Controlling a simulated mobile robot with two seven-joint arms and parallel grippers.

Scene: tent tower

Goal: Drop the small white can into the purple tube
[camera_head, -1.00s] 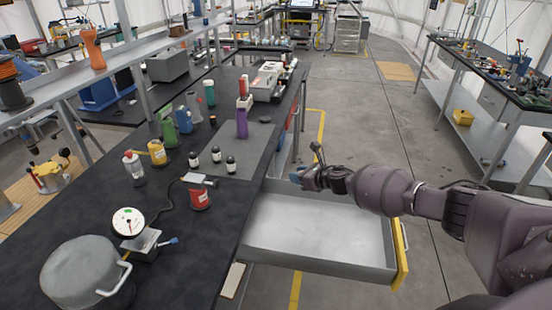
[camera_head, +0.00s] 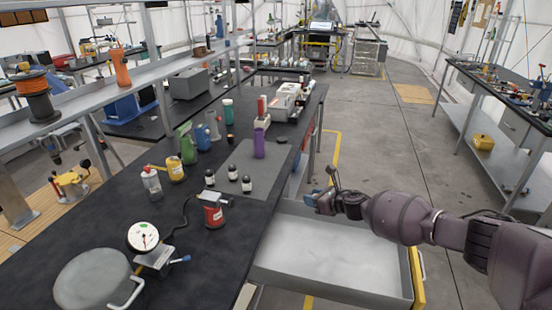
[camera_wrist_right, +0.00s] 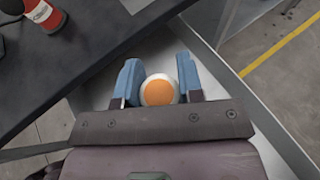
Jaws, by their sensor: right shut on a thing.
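The purple tube (camera_head: 259,143) stands upright on a grey mat on the black bench, in the middle of the head view. My right gripper (camera_head: 322,200) is beyond the bench's right edge, above the open drawer, to the right of the tube and nearer to me. In the right wrist view, its blue fingers (camera_wrist_right: 159,84) are shut on a small white can (camera_wrist_right: 146,91) with an orange round end facing the camera. The can cannot be made out in the head view. My left gripper is not in view.
The open grey drawer (camera_head: 330,255) juts from the bench under my right arm. Small dark bottles (camera_head: 233,173) and a red can (camera_head: 213,213) stand left of and nearer than the tube. A white-and-red item (camera_head: 262,112) stands just behind it. Floor to the right is clear.

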